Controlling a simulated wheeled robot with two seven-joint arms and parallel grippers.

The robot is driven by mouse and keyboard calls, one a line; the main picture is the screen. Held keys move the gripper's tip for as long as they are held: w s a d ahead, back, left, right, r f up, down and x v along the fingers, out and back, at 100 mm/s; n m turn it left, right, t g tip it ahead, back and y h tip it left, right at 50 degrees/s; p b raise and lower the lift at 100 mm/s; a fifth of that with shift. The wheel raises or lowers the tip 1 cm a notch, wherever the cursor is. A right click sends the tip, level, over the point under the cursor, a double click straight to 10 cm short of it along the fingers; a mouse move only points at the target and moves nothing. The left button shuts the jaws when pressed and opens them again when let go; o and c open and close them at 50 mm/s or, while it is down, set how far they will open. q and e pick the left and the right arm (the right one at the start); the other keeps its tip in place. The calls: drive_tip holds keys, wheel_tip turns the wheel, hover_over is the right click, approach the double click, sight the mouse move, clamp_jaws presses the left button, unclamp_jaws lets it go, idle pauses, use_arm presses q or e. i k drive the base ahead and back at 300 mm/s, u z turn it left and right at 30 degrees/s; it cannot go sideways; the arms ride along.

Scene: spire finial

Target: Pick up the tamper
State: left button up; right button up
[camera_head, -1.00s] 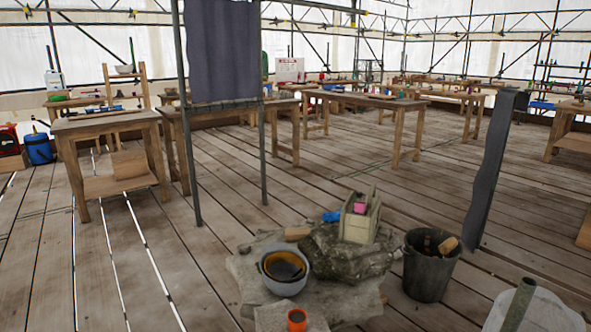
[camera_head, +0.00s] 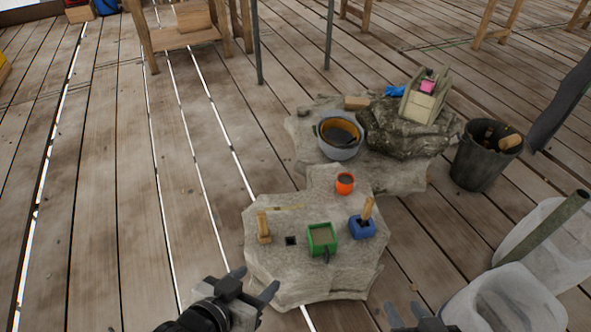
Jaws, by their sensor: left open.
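A small wooden tool with an upright handle and a wider foot, which looks like the tamper (camera_head: 264,236), stands at the left of the near stone slab (camera_head: 290,272). A second wooden handle (camera_head: 367,208) sticks up from a blue holder (camera_head: 361,229) on the slab's right; its lower end is hidden. My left gripper (camera_head: 254,283) is open and empty near the slab's front left edge, in front of the wooden tool and apart from it. My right gripper (camera_head: 404,311) shows only partly at the bottom edge, right of the slab, and its jaws are unclear.
A green sand-filled box (camera_head: 321,239), a small dark square (camera_head: 290,241), a thin yellowish strip (camera_head: 281,208) and an orange cup (camera_head: 344,183) share the slab. Behind are a grey bowl (camera_head: 340,150) and a rock (camera_head: 405,135). A dark bucket (camera_head: 477,160) and white containers (camera_head: 500,303) stand right.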

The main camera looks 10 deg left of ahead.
sight(264, 235)
drive_tip(key=u, duration=0.35)
drive_tip(key=k, duration=0.9)
drive_tip(key=z, duration=0.55)
drive_tip(key=i, duration=0.2)
drive_tip(key=u, duration=0.2)
